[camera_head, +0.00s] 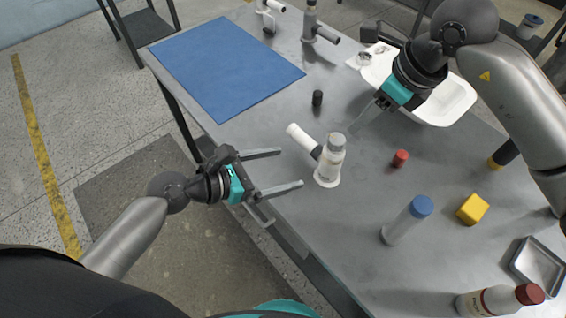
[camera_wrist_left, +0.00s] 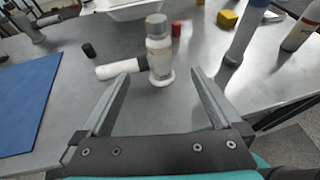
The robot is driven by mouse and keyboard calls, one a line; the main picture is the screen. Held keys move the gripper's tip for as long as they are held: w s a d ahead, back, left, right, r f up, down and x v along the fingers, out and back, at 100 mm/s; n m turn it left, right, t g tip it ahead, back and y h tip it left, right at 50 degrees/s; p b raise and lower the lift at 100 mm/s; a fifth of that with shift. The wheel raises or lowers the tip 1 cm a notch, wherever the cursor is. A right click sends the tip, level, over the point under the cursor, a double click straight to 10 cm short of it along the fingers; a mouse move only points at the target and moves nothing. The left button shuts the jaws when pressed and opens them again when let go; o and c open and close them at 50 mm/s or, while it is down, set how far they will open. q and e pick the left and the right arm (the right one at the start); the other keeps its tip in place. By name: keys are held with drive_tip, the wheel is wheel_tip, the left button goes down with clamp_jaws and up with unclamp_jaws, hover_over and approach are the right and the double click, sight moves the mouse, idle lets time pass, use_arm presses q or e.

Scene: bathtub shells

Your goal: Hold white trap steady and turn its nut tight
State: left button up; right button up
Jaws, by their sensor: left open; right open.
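The white trap (camera_head: 328,172) stands upright on the grey table near its left edge, with a grey cap on top. A white side pipe (camera_head: 300,137) joins it through a dark grey collar (camera_head: 317,152), which looks like the nut. My left gripper (camera_head: 291,168) is open and empty, its fingers pointing at the trap from the left, apart from it. In the left wrist view the trap (camera_wrist_left: 160,62) shows between and beyond the fingertips (camera_wrist_left: 162,75). My right gripper (camera_head: 355,127) is open and empty, just above and behind the trap on its right; its fingers overlap in the picture.
A blue mat (camera_head: 225,65) covers the far left. A black cylinder (camera_head: 317,98), red cap (camera_head: 400,158), blue-capped tube (camera_head: 405,222) and yellow block (camera_head: 472,208) stand around the trap. A white basin (camera_head: 455,105) lies behind my right gripper. A metal tray (camera_head: 518,262) is at right.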

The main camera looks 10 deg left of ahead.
sight(324, 158)
use_arm(q)
drive_tip(key=x, duration=1.5)
drive_tip(key=shift+w+d+r, duration=0.1)
drive_tip(key=shift+r, duration=0.05)
